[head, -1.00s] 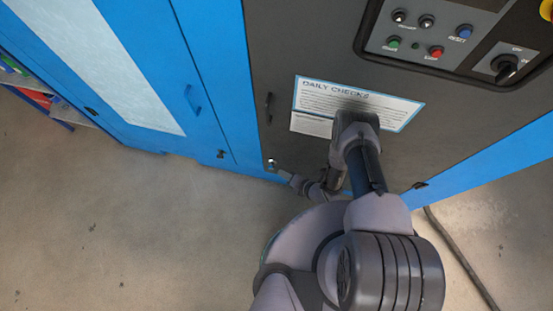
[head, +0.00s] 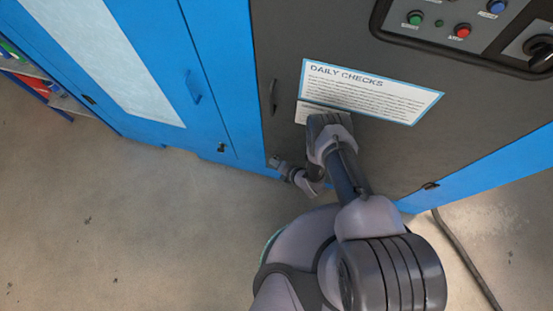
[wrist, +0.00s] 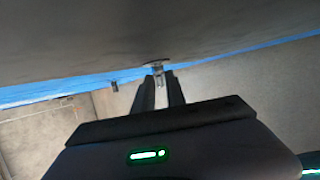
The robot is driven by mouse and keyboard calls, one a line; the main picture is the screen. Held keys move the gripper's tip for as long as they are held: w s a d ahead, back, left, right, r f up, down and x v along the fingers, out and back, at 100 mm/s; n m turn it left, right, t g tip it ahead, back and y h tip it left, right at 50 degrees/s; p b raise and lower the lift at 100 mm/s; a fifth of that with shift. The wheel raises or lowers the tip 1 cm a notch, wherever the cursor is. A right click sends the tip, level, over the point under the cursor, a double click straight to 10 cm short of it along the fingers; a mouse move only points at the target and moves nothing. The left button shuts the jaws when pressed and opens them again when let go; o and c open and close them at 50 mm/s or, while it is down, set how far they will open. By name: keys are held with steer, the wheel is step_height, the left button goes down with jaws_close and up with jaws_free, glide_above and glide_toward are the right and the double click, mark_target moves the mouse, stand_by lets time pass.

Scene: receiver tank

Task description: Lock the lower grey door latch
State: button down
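The lower grey door latch (head: 273,161) is a small round fitting near the bottom left corner of the dark grey door (head: 385,150). My gripper (head: 284,168) is right at it, and my arm partly hides the spot in the head view. In the wrist view the latch (wrist: 157,64) shows as a round plate with a small tab pointing towards me. My gripper's two dark fingers (wrist: 160,78) lie either side of this tab, with a narrow gap between them. I cannot make out firm contact with the tab.
A black door handle (head: 272,96) is above the latch. A "Daily checks" sheet (head: 375,90) is behind my wrist. A blue cabinet door (head: 205,70) with its own latch (head: 221,148) stands left. A cable (head: 460,250) lies on the floor at right; the floor at left is clear.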

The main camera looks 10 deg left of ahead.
steer(key=shift+d+y, duration=0.1)
steer(key=shift+y, duration=0.7)
steer(key=c, duration=1.5)
jaws_free()
steer(key=shift+c, duration=0.2)
steer(key=p+v, duration=0.8)
steer(key=v, duration=0.9)
steer(key=shift+s, duration=0.25)
steer(key=shift+r, duration=0.15)
